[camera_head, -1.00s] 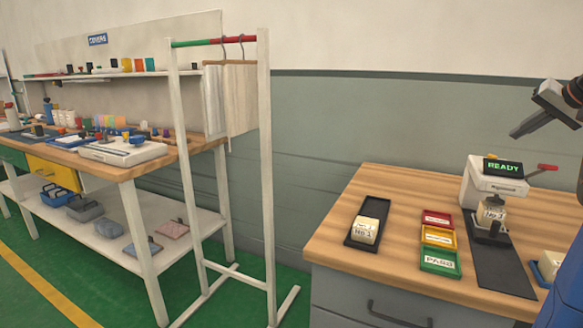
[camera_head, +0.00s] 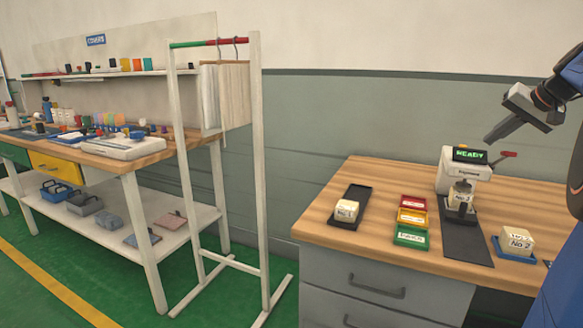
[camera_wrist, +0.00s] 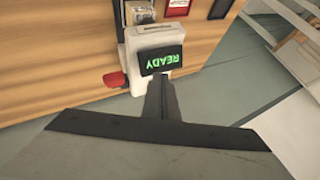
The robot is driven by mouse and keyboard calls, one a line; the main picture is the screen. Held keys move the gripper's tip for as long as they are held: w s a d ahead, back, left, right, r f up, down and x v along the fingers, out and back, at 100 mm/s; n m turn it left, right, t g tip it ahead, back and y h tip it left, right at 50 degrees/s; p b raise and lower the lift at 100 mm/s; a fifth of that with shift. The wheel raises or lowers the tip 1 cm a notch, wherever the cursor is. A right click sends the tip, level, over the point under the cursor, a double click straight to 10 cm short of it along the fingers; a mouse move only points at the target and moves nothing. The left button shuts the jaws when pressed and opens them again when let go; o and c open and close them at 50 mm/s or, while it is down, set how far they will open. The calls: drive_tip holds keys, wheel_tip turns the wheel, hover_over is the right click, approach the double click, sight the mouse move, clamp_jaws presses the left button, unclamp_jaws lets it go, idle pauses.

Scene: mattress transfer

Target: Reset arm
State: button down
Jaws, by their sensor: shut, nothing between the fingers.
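My gripper (camera_head: 491,138) is at the upper right in the head view, above and behind the wooden table top, with its fingers together and nothing held. In the wrist view its shut fingers (camera_wrist: 159,92) point toward a white testing device (camera_wrist: 150,45), with clear air around them in the head view. The device (camera_head: 460,172) has a green READY display and a red lever. A pale block (camera_head: 461,194) sits on the device's black stand.
A black tray (camera_head: 366,190) with a pale block and red, yellow and green trays (camera_head: 410,237) lie on the table (camera_head: 335,229). Another block marked No 2 (camera_head: 516,241) is at the right. A white rack (camera_head: 258,180) and a loaded workbench (camera_head: 150,151) stand left.

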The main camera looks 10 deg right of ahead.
drive_tip(key=s+a+f+n+g, duration=0.1)
drive_tip(key=s+a+f, duration=0.25)
drive_tip(key=a, duration=0.45)
drive_tip(key=s+a+f+n+g, duration=0.15)
drive_tip(key=a+f, duration=0.25)
drive_tip(key=a, duration=0.4)
drive_tip(key=s+a+f+n, duration=0.1)
drive_tip(key=s+a+f, duration=0.25)
drive_tip(key=a, duration=0.35)
drive_tip(key=s+a+f+n, duration=0.2)
drive_tip(key=s+a+f, duration=0.4)
drive_tip(key=s+f, duration=0.3)
drive_tip(key=s+a+f+n+g, duration=0.1)
drive_tip(key=s+a+f+n, duration=0.1)
drive_tip(key=s+a+f, duration=0.4)
drive_tip(key=s+f, duration=0.4)
drive_tip(key=shift+s+h, duration=0.4)
